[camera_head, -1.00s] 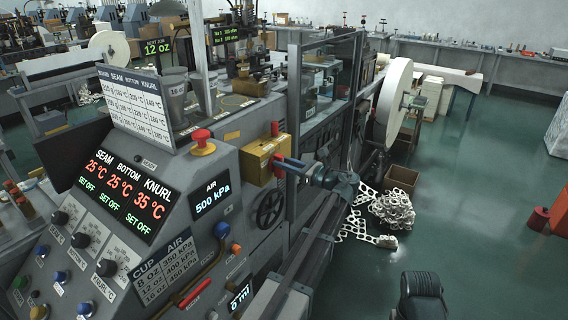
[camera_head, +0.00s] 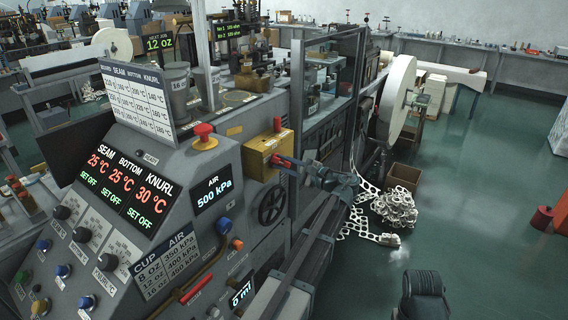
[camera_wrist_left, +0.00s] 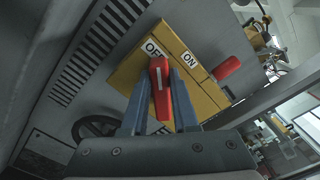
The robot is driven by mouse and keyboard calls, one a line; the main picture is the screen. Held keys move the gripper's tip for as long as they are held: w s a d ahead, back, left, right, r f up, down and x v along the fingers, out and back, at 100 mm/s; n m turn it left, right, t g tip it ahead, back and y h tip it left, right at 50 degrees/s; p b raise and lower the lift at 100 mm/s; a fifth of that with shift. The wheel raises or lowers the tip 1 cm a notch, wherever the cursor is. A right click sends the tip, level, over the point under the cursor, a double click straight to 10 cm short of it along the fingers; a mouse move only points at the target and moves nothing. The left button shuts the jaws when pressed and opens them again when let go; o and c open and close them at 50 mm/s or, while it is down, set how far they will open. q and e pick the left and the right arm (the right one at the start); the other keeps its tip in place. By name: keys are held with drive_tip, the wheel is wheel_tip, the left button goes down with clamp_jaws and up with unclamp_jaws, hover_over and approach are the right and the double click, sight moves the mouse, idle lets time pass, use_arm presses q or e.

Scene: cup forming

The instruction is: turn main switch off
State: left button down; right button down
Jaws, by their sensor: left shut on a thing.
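The main switch is a yellow box (camera_head: 262,158) on the side of the grey machine. In the left wrist view the box (camera_wrist_left: 203,78) carries an OFF label and an ON label. A red handle (camera_wrist_left: 160,85) on its face stands between my blue fingers, its upper end just below the OFF label. My left gripper (camera_head: 280,160) is at the front of the box, shut on the red handle; it also shows in the left wrist view (camera_wrist_left: 158,92). A second red lever (camera_wrist_left: 226,68) sticks out from the box's side, beside ON.
The sloped control panel (camera_head: 128,190) with lit displays is left of the box. A red mushroom button (camera_head: 204,137) sits on its top edge. A black handwheel (camera_head: 272,205) is below the box. White scrap (camera_head: 393,208) lies on the floor; the floor at right is mostly clear.

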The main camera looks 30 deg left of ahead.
use_arm(q)
drive_tip(key=shift+s+f+n+b, duration=0.1)
drive_tip(key=shift+f+n+b, duration=0.15)
drive_tip(key=shift+n, duration=1)
drive_tip(key=shift+s+f+n+b, duration=0.2)
drive_tip(key=shift+f+n, duration=0.1)
drive_tip(key=shift+n, duration=0.9)
drive_tip(key=shift+s+f+n+b, duration=0.1)
drive_tip(key=shift+f+n+b, duration=0.15)
drive_tip(key=shift+n, duration=1.3)
drive_tip(key=c, duration=0.7)
unclamp_jaws()
drive_tip(key=shift+w, duration=0.1)
drive_tip(key=d, duration=0.9)
drive_tip(key=s+d, duration=0.1)
drive_tip(key=d, duration=0.4)
drive_tip(key=shift+a, duration=0.1)
